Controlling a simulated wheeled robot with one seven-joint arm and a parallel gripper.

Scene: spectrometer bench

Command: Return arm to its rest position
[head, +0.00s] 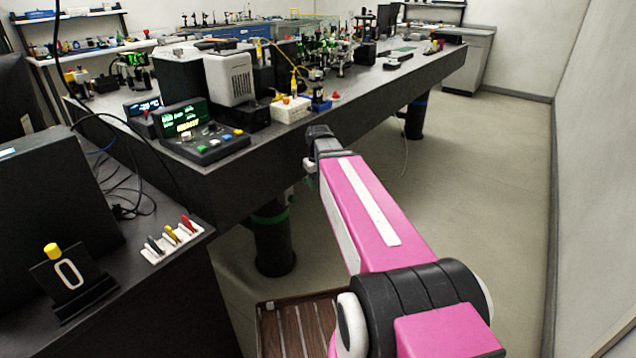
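My pink arm (375,213) reaches forward from the lower right of the head view toward the near edge of the long dark optical bench (255,172). Its far end, with dark and grey parts, is at the bench's front edge, over the floor side. The fingers of my gripper cannot be made out, as they are hidden behind the arm's end. I cannot see whether anything is held.
A control box with a green display (200,135) and a white-fronted unit (230,78) stand on the bench. A nearer dark desk at left holds a white rack (172,240) and a card stand marked 0 (68,275). Open floor (485,165) lies right, beside a wall (592,180).

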